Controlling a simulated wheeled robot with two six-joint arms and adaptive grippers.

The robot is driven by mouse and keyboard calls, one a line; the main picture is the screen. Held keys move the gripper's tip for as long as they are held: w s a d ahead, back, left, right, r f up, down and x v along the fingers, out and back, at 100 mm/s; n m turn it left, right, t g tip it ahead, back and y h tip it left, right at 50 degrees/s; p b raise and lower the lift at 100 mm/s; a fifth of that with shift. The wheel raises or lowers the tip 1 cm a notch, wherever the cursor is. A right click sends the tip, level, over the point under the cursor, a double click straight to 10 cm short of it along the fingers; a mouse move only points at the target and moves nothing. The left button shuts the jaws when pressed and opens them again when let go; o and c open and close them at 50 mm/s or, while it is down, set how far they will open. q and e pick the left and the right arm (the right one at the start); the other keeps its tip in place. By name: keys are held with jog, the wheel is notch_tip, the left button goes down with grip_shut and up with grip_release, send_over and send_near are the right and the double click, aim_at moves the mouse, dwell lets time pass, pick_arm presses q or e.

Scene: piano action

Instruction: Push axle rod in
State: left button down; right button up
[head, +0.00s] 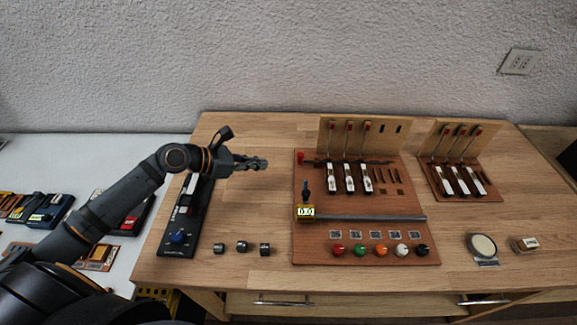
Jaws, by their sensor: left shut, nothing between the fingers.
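The brown piano action board (410,232) stands on the wooden table. A thin dark axle rod (380,162) runs across it behind several white-fronted keys with upright hammers. A red knob (301,157) sits at the rod's left end, by the board's back left corner. How deep the rod sits in its supports is too small to tell. My left gripper (264,163) is shut and empty. It points right at about the knob's height in the picture, left of it with a clear gap. My right gripper is not in view.
Below are coloured knobs. A similar smaller board (485,195) stands right. A black device (177,247) lies under my left arm, with small black blocks (242,247) nearby. A round dial (482,246) is front right.

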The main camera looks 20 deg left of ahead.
pick_arm(q)
jog(key=x, duration=0.2)
jog(key=r+x, duration=0.1)
jog(key=x, duration=0.5)
jog(key=shift+w+d+r+b, duration=0.1)
jog(key=shift+w+d+b, duration=0.2)
jog(key=shift+w+d, duration=0.4)
jog(key=shift+d, duration=0.15)
